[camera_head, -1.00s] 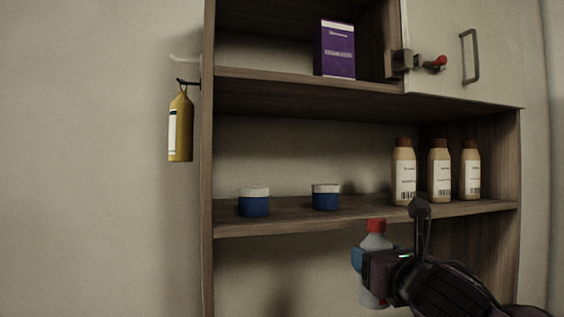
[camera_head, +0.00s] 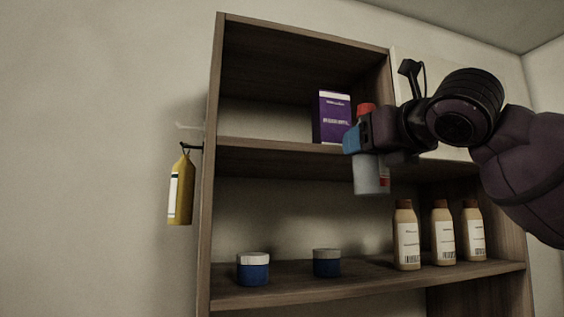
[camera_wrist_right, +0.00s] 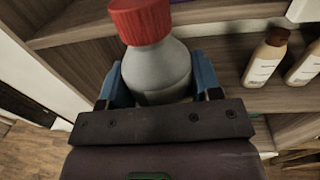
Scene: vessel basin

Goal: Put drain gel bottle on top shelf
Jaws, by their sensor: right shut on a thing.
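The drain gel bottle, grey with a red cap, is held upright by my right gripper (camera_head: 358,138). My left gripper is not in view.
The lower shelf (camera_head: 310,285) holds two blue tubs with pale lids (camera_head: 253,269) (camera_head: 327,263) and several tan bottles (camera_head: 407,236) at the right. A yellow bottle (camera_head: 181,190) hangs on the cabinet's left side. The top shelf's left part is clear.

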